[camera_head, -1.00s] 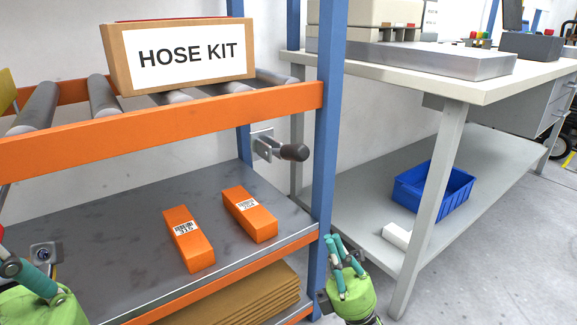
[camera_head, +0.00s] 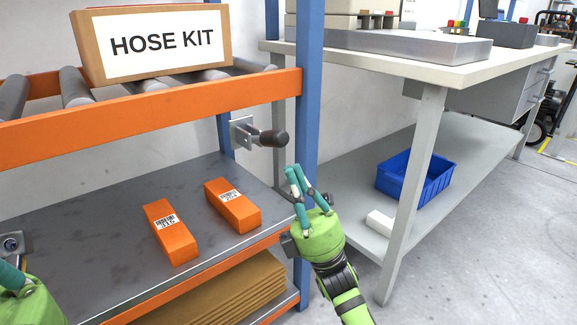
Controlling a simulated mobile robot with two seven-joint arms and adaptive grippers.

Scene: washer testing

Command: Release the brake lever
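The brake lever (camera_head: 262,137) sticks out to the right from a metal plate beside the blue rack post, below the orange rail. It has a grey shaft and a dark rounded handle. My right gripper (camera_head: 293,168), green with teal fingers, points up just below and right of the handle, in front of the blue post. A gap shows between it and the lever in the picture. Its fingertips look close together, but the angle hides how far apart they are. My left gripper (camera_head: 10,278) is cut off by the left edge, its fingertips out of view.
A "HOSE KIT" box (camera_head: 200,72) sits on the rack's rollers. Two orange boxes, one left (camera_head: 168,238) and one right (camera_head: 232,212), lie on the grey lower shelf, with flat cardboard (camera_head: 220,295) beneath. A workbench (camera_head: 450,68) with a blue bin (camera_head: 405,185) stands right.

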